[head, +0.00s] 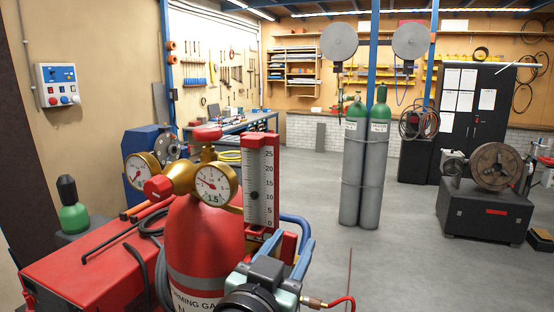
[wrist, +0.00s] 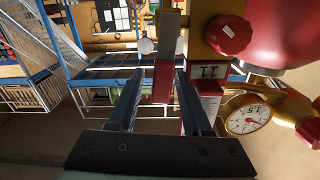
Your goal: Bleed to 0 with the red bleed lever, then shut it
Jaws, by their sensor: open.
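The red gas cylinder (head: 205,250) stands in front, with brass fittings, a round gauge (head: 217,184) and a red-framed scale (head: 262,185) marked 0 to 25. A dark bead sits about mid-scale. The gauge needle points up and left; its exact reading is too small to tell. My gripper (head: 293,240) is open beside the scale's lower end. In the wrist view its fingers (wrist: 160,75) stand on either side of a red grip on a grey stem, apparently the red bleed lever (wrist: 162,84). I cannot tell whether they touch it. The gauge (wrist: 248,117) also shows there.
A second gauge (head: 142,170) and a red knob (head: 158,188) sit left of the cylinder. Two grey-green cylinders (head: 365,175) stand beyond.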

